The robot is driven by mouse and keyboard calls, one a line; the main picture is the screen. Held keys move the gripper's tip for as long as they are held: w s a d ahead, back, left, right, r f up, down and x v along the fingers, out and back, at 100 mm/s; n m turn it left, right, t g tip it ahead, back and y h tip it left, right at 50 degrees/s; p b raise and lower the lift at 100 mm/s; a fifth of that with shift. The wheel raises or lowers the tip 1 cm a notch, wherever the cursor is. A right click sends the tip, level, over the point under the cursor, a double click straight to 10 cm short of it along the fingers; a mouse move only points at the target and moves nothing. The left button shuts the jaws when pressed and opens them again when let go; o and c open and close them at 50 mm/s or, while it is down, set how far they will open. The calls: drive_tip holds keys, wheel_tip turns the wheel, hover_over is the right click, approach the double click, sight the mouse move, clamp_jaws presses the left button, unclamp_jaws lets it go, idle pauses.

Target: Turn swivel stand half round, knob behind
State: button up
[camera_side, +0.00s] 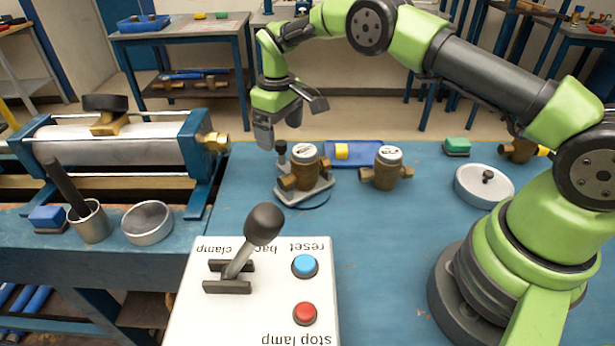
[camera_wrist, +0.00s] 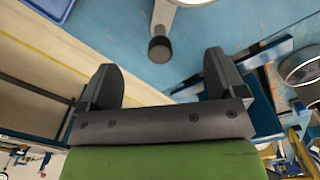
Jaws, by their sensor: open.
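The swivel stand (camera_side: 318,191) is a grey plate on a round base on the blue bench, with a brass meter (camera_side: 305,170) with a white face on it. Its black knob (camera_side: 281,148) stands upright at the stand's back left corner in the side view. My gripper (camera_side: 279,125) is open and points down, just above the knob. In the wrist view the knob (camera_wrist: 160,50) lies ahead of the open fingers (camera_wrist: 160,82), roughly centred between them and not gripped. Part of the stand's grey arm (camera_wrist: 164,14) shows there; most of the stand is out of frame.
A second brass meter (camera_side: 387,170) stands right of the stand, with a blue tray (camera_side: 368,150) behind. A control box (camera_side: 255,310) with a tall lever (camera_side: 246,240) is in front. A clamp bench (camera_side: 110,150) stands left.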

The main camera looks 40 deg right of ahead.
drive_tip(key=shift+f, duration=0.2)
drive_tip(key=shift+f, duration=0.8)
drive_tip(key=shift+f, duration=0.1)
drive_tip(key=c, duration=0.4)
drive_tip(key=shift+c, duration=0.2)
